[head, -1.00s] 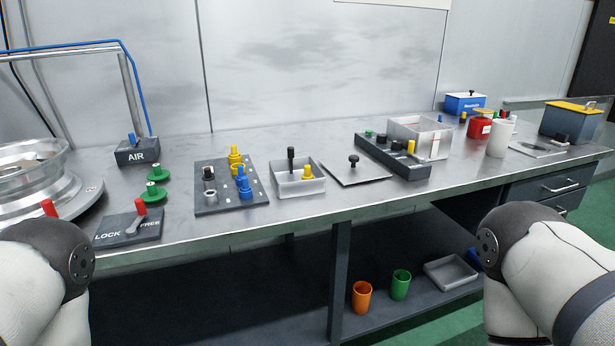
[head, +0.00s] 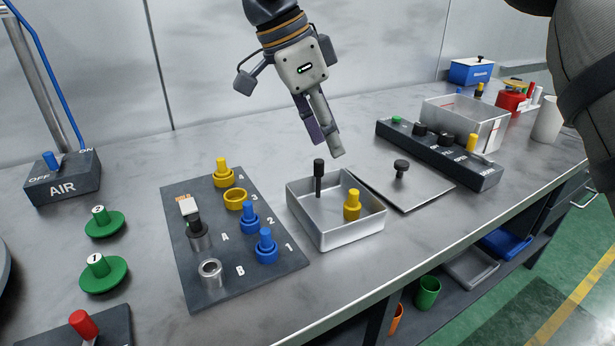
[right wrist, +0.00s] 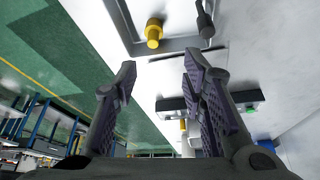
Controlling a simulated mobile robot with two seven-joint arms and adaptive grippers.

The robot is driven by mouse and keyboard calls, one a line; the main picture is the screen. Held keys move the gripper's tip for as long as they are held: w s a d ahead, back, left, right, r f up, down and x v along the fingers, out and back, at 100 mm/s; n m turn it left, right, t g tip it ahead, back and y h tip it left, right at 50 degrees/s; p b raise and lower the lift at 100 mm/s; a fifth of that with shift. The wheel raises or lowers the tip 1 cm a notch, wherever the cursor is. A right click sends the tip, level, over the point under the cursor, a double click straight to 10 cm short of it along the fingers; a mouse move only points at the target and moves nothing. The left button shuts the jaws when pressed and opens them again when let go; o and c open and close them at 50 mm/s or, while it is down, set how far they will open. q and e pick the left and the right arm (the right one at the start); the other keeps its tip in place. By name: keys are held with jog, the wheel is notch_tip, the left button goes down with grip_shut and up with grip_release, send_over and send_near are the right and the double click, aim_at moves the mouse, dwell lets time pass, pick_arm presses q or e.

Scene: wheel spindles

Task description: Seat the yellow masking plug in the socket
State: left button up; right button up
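The yellow plug (head: 352,205) stands in the open metal tray (head: 333,236), beside a black peg (head: 318,178). A yellow ring socket (head: 235,198) at mark 3 on the dark board (head: 222,245) is empty. Another yellow plug (head: 223,172) sits at mark 4. Blue plugs (head: 250,217) fill marks 2 and 1. My right gripper (head: 325,140) hangs above the tray's back side, pointing down, apart from everything. In the right wrist view its fingers (right wrist: 160,68) are spread and empty, with the yellow plug (right wrist: 154,32) beyond them. My left gripper is out of view.
Left on the board are two metal sleeves, one dark-topped (head: 199,236), one open (head: 210,273). Green knobs (head: 103,270) lie further left. A flat lid with black knob (head: 401,168) and a dark control box (head: 440,150) stand right of the tray.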

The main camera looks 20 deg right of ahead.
aim_at(352, 192)
jog(key=x, duration=0.7)
jog(key=s+x, duration=0.1)
jog(key=x, duration=0.3)
jog(key=shift+f+p, duration=0.1)
jog(key=shift+p, duration=0.25)
grip_shut()
